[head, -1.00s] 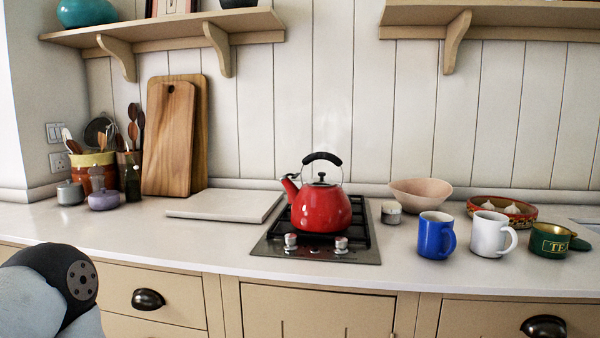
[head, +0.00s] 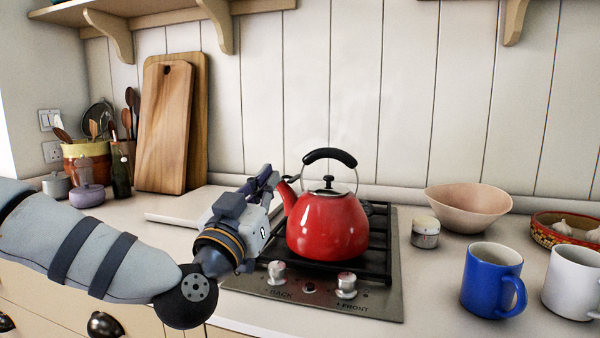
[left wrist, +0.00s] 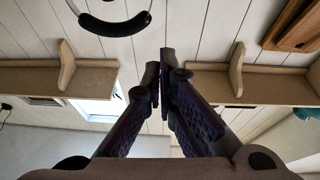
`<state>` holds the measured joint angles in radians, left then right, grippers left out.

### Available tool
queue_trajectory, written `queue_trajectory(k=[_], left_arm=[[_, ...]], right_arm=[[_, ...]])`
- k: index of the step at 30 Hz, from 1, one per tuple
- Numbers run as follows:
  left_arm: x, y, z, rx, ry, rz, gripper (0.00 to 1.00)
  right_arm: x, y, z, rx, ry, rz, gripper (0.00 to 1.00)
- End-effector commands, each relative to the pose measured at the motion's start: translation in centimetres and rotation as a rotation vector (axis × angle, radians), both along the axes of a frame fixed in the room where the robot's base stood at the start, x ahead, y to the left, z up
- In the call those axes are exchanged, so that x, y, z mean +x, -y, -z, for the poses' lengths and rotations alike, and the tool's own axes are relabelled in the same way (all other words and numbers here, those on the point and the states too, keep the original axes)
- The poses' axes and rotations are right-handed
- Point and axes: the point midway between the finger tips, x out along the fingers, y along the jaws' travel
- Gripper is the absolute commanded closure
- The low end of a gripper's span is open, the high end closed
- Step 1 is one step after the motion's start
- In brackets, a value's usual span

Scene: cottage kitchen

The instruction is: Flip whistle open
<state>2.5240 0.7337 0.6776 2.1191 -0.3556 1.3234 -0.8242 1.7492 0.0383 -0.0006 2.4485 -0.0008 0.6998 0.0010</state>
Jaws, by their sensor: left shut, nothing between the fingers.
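A red kettle (head: 327,226) stands upright on the hob, with a black lid knob and a black handle (head: 330,157) arched over it. Its spout (head: 288,196) points up to the left. The whistle at the spout tip cannot be made out behind my fingers. My left gripper (head: 273,178) is at the spout tip, fingers shut and empty; I cannot tell whether they touch it. In the left wrist view the two dark fingertips (left wrist: 162,62) are together, with the kettle's handle (left wrist: 113,24) at upper left. My right gripper is not in view.
A small lidded jar (head: 425,233), a pink bowl (head: 469,208), a blue mug (head: 492,280) and a white mug (head: 573,281) stand to the right. A pale slab (head: 170,217) lies behind my left arm.

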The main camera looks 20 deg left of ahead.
Motion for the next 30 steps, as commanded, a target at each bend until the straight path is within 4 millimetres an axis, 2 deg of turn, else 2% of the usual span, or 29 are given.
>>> queue_trajectory(k=[11, 14, 25, 30], left_arm=[[0.5, 0.1, -0.1, 0.000, 0.000, 0.000, 1.00], [1.8, 0.2, -0.5, 0.001, 0.000, 0.000, 1.00], [9.5, 0.8, -2.9, -0.001, -0.004, 0.000, 1.00], [9.5, 0.8, -0.2, -0.001, -0.007, 0.002, 1.00]], right_arm=[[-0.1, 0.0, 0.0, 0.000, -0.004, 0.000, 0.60], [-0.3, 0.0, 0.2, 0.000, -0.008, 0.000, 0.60], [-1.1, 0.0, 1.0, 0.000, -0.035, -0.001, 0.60], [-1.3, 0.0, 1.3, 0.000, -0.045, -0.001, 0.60]])
